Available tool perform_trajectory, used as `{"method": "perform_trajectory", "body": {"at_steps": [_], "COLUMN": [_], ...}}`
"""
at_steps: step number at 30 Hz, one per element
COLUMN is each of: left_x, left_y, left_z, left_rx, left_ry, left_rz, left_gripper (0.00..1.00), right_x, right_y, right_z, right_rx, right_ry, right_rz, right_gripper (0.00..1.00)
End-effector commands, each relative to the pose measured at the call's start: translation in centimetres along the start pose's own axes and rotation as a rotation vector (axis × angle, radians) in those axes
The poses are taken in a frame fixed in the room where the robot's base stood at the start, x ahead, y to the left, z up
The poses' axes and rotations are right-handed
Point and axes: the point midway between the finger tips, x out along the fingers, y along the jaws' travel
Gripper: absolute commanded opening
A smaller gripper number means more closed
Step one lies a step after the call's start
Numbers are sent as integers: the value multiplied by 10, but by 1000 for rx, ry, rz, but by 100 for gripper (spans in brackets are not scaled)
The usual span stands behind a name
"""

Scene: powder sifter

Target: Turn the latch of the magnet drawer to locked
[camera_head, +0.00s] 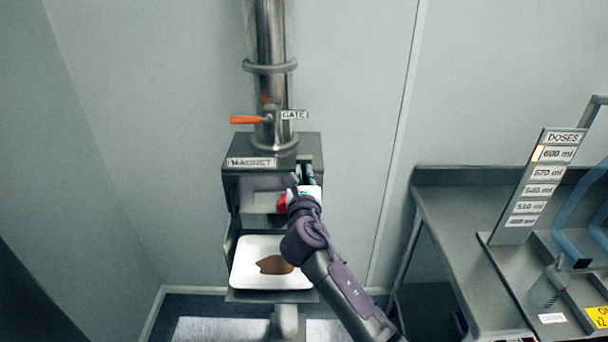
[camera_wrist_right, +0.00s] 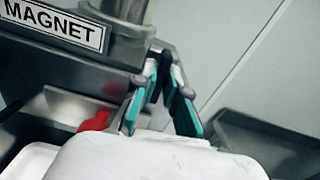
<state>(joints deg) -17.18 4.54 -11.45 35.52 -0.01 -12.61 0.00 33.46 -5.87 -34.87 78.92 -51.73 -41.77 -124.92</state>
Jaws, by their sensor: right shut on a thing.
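The grey metal magnet housing (camera_head: 240,185) hangs under the steel pipe, with a MAGNET label on its front; the label also shows in the wrist view (camera_wrist_right: 58,22). My right gripper (camera_head: 306,180) is at the right side of the housing. In the wrist view its teal-padded fingers (camera_wrist_right: 162,88) close around a narrow dark part at the housing's right edge, which looks like the latch. The fingers hide most of it, so its lock position cannot be read. A red knob (camera_wrist_right: 95,121) shows left of the fingers, beside the gripper. My left gripper is out of view.
A white tray (camera_head: 243,272) with brown powder (camera_head: 275,265) sits below the housing. An orange GATE handle (camera_head: 246,120) sticks out left above it. A metal bench (camera_head: 455,230) with a DOSES board (camera_head: 540,180) stands at the right. The wall left of the housing is clear.

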Motion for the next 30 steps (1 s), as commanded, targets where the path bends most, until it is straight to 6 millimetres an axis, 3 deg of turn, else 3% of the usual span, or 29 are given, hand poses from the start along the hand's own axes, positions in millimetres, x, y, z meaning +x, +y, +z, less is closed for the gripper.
{"method": "perform_trajectory", "body": {"at_steps": [5,13,14,18,30], "left_x": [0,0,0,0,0], "left_y": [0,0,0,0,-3], "left_z": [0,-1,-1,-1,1], "left_rx": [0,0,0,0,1], "left_ry": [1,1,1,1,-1], "left_rz": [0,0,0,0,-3], "left_gripper": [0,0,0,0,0], "right_x": [0,0,0,0,-8], "right_y": [0,0,0,0,0], "right_z": [0,0,0,0,0], "right_rx": [96,105,106,105,103], "right_ry": [1,1,1,1,-1], "right_rz": [-1,-1,-1,-1,1], "right_gripper": [0,0,16,36,36]}}
